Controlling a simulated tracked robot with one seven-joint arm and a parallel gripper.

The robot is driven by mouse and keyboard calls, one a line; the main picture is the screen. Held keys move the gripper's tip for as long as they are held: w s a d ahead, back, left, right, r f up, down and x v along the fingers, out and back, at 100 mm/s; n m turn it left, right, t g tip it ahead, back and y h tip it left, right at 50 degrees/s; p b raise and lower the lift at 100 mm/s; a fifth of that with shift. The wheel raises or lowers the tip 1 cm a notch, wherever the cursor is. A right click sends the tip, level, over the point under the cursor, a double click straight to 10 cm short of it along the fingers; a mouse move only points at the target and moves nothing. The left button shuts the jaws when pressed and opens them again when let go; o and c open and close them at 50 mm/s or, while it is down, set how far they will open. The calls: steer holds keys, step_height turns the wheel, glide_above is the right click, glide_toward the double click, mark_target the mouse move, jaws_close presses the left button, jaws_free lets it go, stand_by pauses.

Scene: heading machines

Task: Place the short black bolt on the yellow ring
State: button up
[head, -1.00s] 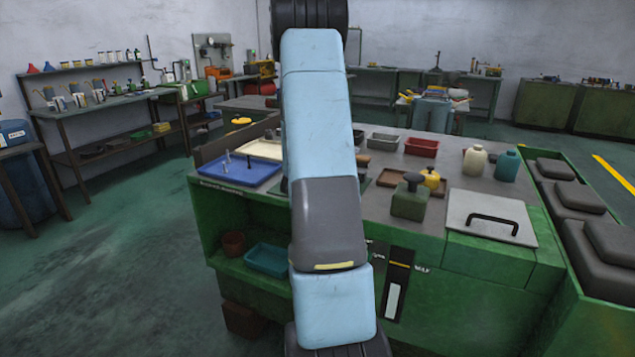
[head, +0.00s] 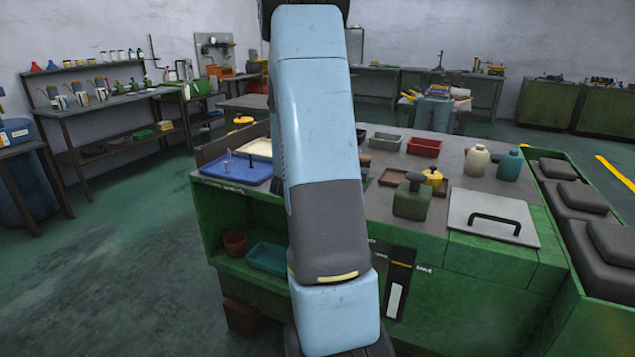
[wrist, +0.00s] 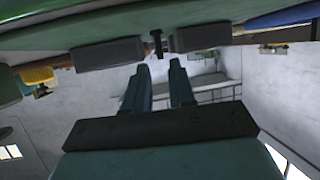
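In the wrist view my gripper (wrist: 160,82) shows two dark fingers with a clear gap and nothing between them. That view looks inverted, with the bench top along the upper edge. A small black upright piece (wrist: 157,43) stands between two grey blocks, just beyond the fingertips in the picture; it may be the short black bolt, but I cannot be sure. In the head view my arm hides the middle of the bench and my gripper. A blue tray (head: 212,172) at the bench's left holds small upright bolt-like pieces (head: 228,160). I cannot make out the yellow ring.
On the green bench, right of my arm, are a green block with a knob (head: 411,199), a brown tray (head: 393,178), a red bin (head: 423,146), two bottles and a plate with a black handle (head: 495,220). A cream tray (head: 258,147) sits behind the blue one.

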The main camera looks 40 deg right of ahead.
steer(key=v, duration=0.4)
steer(key=shift+s+a+r, duration=0.1)
steer(key=shift+s+a, duration=0.05)
steer(key=shift+a, duration=0.15)
steer(key=a+r+n+t+y, duration=0.25)
steer(key=a+r+y, duration=0.3)
steer(key=a, duration=0.55)
steer(key=a+r+n+t+y, duration=0.1)
steer(key=a+r+n+y, duration=0.4)
steer(key=a, duration=0.6)
steer(key=s+a+r+n+g, duration=0.1)
steer(key=s+a+r, duration=0.1)
steer(key=s, duration=0.4)
steer(key=s+a+r+n+g, duration=0.2)
steer(key=s+a, duration=0.3)
steer(key=s, duration=0.2)
steer(key=s+a+r+n+g+y, duration=0.1)
steer(key=s+a+r, duration=0.1)
steer(key=s+a, duration=0.2)
steer(key=s, duration=0.3)
steer(key=shift+s+r+g, duration=0.25)
steer(key=shift+r+g, duration=0.05)
steer(key=shift+g, duration=0.05)
steer(key=shift+s+a, duration=0.2)
steer(key=shift+s, duration=0.15)
steer(key=shift+c, duration=0.7)
